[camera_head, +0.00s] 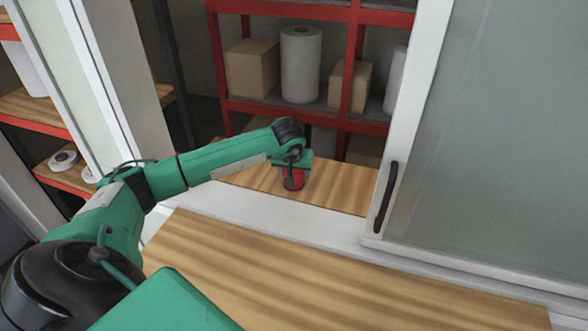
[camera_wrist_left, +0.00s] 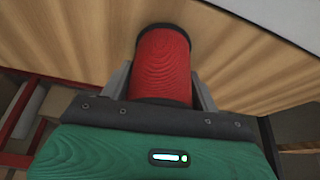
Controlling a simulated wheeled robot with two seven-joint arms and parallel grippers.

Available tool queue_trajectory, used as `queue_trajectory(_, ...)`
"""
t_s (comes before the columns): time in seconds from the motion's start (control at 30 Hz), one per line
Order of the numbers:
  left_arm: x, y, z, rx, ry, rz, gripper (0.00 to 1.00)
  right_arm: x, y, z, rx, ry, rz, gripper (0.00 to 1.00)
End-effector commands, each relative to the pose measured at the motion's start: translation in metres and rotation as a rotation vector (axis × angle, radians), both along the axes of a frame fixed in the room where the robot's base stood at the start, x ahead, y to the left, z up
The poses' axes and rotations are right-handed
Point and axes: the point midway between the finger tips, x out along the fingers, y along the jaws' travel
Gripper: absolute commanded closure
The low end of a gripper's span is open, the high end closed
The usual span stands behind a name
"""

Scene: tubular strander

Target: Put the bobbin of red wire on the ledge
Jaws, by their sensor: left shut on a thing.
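The bobbin of red wire (camera_head: 293,180) has dark end flanges and shows at the end of my left arm in the head view. My left gripper (camera_head: 292,172) is shut on it. In the left wrist view the red bobbin (camera_wrist_left: 163,65) sits between the two grey fingers of my left gripper (camera_wrist_left: 160,85). The wooden ledge (camera_head: 335,193) lies behind the window opening, with the bobbin over it. I cannot tell whether the bobbin touches the ledge. My right gripper is not in view.
A wooden counter (camera_head: 330,285) lies in front of the white sill (camera_head: 270,216). A frosted sliding pane (camera_head: 490,140) with a dark handle (camera_head: 386,197) closes the right side. Red shelving (camera_head: 278,109) with boxes and a white roll (camera_head: 300,65) stands behind the ledge.

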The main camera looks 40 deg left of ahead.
Motion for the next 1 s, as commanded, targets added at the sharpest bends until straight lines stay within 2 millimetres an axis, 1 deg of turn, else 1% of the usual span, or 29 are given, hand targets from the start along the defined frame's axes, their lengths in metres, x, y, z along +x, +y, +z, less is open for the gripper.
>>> queue_trajectory(0.17,0.0,0.0,-0.004,0.0,-0.001,0.0,0.72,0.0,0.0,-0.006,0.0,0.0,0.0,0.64)
queue_trajectory(0.2,0.0,0.0,-0.003,0.0,0.0,0.0,0.33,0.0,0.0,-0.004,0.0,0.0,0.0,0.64)
queue_trajectory(0.27,0.0,0.0,-0.003,0.0,0.0,0.0,0.21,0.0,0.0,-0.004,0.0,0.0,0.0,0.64)
queue_trajectory(0.3,0.0,0.0,-0.003,0.0,0.001,0.0,0.17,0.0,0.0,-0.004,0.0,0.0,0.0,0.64)
queue_trajectory(0.57,0.0,0.0,-0.002,0.0,0.001,0.0,0.17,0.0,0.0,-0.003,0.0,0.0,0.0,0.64)
queue_trajectory(0.67,0.0,0.0,0.001,0.0,0.001,0.0,0.17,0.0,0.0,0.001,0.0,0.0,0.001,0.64)
queue_trajectory(0.73,-0.002,-0.001,0.005,0.001,-0.002,0.0,0.17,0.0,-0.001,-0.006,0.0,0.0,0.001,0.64)
queue_trajectory(0.87,-0.011,-0.005,0.026,0.002,-0.006,-0.001,0.17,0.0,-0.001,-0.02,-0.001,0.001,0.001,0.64)
queue_trajectory(1.0,-0.023,-0.011,0.056,0.001,-0.006,-0.001,0.17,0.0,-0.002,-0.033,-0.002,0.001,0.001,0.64)
